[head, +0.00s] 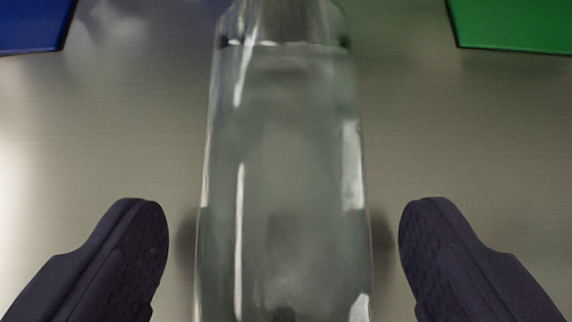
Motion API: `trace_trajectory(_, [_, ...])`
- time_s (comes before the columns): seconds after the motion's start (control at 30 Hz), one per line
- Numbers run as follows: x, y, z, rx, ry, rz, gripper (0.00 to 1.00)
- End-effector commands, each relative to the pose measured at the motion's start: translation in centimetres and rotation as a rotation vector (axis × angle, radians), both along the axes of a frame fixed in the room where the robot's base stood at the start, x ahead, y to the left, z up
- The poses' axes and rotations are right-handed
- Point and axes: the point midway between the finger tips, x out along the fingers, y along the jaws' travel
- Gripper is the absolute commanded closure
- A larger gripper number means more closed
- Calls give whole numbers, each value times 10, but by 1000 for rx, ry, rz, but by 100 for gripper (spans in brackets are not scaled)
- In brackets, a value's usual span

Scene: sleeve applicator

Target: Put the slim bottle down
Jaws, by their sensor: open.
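The slim bottle (285,180) is clear and glassy and fills the middle of the head view from top to bottom. A line across it near the top looks like a liquid level or a shoulder edge. Its top and bottom ends are cut off by the frame. My gripper (284,225) is open, with one dark finger on each side of the bottle. A gap shows between each finger and the bottle, so neither finger touches it. The bottle appears to rest on the metal surface, though its contact with it is hidden.
A brushed metal surface (490,150) lies beneath, bare on both sides of the bottle. A blue flat item (30,22) is at the top left corner. A green flat item (515,22) is at the top right corner.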

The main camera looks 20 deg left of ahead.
Motion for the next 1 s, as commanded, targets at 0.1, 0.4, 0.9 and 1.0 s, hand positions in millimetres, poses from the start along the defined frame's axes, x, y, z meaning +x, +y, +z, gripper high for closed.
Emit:
trace_trajectory(0.1, [3, 1, -2, 0, 0, 0, 16])
trace_trajectory(0.4, [3, 1, -1, -1, 0, -1, 53])
trace_trajectory(0.9, [4, 2, 3, -1, -1, 0, 89])
trace_trajectory(1.0, [7, 4, 8, -1, -3, -1, 89])
